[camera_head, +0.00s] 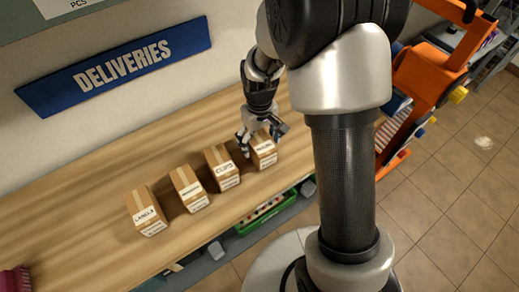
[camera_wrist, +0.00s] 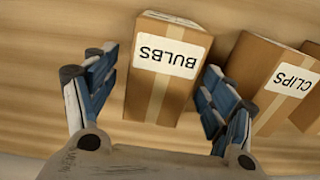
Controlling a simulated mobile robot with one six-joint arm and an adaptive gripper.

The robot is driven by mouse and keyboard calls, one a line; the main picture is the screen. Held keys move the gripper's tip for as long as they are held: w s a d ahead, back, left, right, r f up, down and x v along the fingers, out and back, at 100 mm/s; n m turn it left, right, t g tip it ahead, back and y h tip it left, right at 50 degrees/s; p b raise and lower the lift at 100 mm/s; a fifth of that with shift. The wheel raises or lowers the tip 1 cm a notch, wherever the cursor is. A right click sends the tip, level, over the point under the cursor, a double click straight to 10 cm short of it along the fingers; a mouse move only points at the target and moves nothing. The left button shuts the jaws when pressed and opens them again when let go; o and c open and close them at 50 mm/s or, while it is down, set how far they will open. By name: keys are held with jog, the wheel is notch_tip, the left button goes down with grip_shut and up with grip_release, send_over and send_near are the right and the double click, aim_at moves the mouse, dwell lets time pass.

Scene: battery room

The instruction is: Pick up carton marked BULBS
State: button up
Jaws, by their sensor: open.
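The carton marked BULBS (camera_wrist: 165,75) is a brown box with a white label and a pale tape strip, upside down in the wrist view. In the head view it is the rightmost carton (camera_head: 264,153) of the row on the wooden counter (camera_head: 80,205), its label too small to read. My gripper (camera_head: 261,136) is open over this carton. In the wrist view the two blue-padded fingers of my gripper (camera_wrist: 156,76) appear on either side of the carton, with gaps. I cannot tell how far down they reach.
The carton marked CLIPS (camera_head: 223,168) stands close beside, also in the wrist view (camera_wrist: 270,75). Another carton (camera_head: 189,189) and the LABELS carton (camera_head: 146,212) continue the row leftward. A DELIVERIES sign (camera_head: 120,67) hangs on the wall behind. A green crate (camera_head: 267,216) sits below the counter edge.

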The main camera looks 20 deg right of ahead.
jog(key=c, duration=1.4)
